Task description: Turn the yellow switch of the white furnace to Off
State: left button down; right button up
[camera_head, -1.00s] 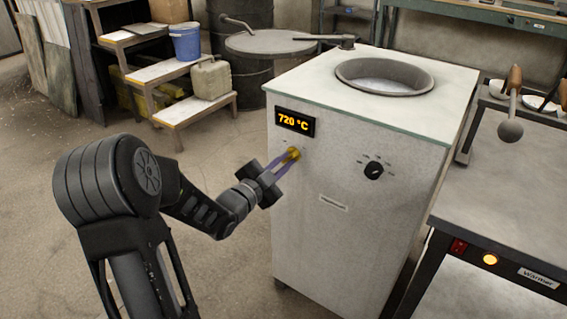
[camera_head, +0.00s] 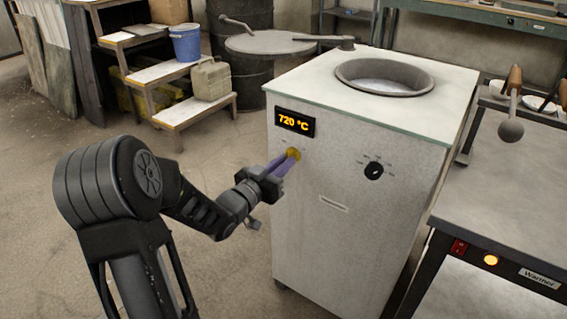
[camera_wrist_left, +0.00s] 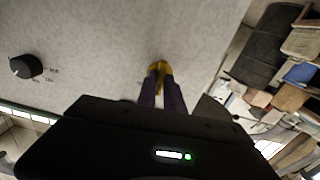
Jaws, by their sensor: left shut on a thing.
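The white furnace (camera_head: 345,225) stands in the middle of the head view, its display (camera_head: 294,122) reading 720 °C. The yellow switch (camera_head: 293,153) is on its front, just below the display. My left gripper (camera_head: 287,160) reaches it from the left and is shut on the switch. In the left wrist view the yellow switch (camera_wrist_left: 160,67) shows between the purple fingertips (camera_wrist_left: 161,82). The fingers cover part of it, and its labels are too small to read. My right gripper is not in view.
A black knob (camera_head: 374,171) is on the furnace front, right of the switch. The open crucible (camera_head: 385,76) is in the furnace top.

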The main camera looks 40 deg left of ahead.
pick_arm(q)
jog(key=n+p, duration=0.1)
jog(key=n, duration=0.7)
jog(key=shift+p, duration=0.3)
dwell(0.3)
jog(key=c, duration=1.5)
grip_release()
jog(key=shift+o, duration=0.2)
jog(key=shift+s, duration=0.1)
jog(key=s+p, duration=0.1)
jog(key=s, duration=0.6)
jog(key=shift+s, duration=0.3)
